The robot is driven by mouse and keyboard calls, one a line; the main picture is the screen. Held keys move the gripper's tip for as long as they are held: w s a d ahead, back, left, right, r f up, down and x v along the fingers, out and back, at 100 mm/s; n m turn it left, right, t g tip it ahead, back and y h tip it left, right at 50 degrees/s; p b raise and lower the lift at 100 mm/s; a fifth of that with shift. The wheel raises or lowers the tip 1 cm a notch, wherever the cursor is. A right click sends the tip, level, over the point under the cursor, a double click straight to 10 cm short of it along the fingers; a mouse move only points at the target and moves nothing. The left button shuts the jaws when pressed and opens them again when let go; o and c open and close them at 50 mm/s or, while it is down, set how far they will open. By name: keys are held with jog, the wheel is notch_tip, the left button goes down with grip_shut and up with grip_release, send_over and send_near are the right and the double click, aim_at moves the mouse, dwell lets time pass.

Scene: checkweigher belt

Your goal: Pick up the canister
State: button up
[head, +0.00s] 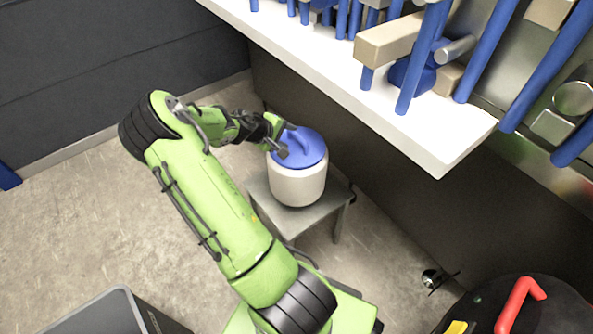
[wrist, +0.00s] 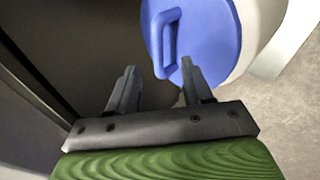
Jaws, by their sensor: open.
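The canister (head: 297,184) is a white, rounded container with a blue lid (head: 312,153) and a blue handle on top. It stands upright on a small grey stool (head: 264,208). In the wrist view the blue lid (wrist: 212,35) and its looped handle (wrist: 163,42) show at the top, with part of the white body at the right. My gripper (head: 283,138) is at the left edge of the lid, close to the handle. In the wrist view my gripper (wrist: 157,82) is open, its fingers apart and nothing between them. I cannot tell whether a finger touches the lid.
A white shelf (head: 440,150) with blue posts and beige blocks overhangs at the upper right. A dark wall panel (head: 385,190) is behind the stool. A black object with a red handle (head: 520,300) is at the lower right, and a grey bin (head: 105,315) at the lower left. The left floor is clear.

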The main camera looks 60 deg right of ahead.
aim_at(296, 136)
jog(key=b+x, duration=0.2)
jog(key=x, duration=0.3)
jog(key=shift+d+f, duration=0.1)
jog(key=shift+d, duration=0.05)
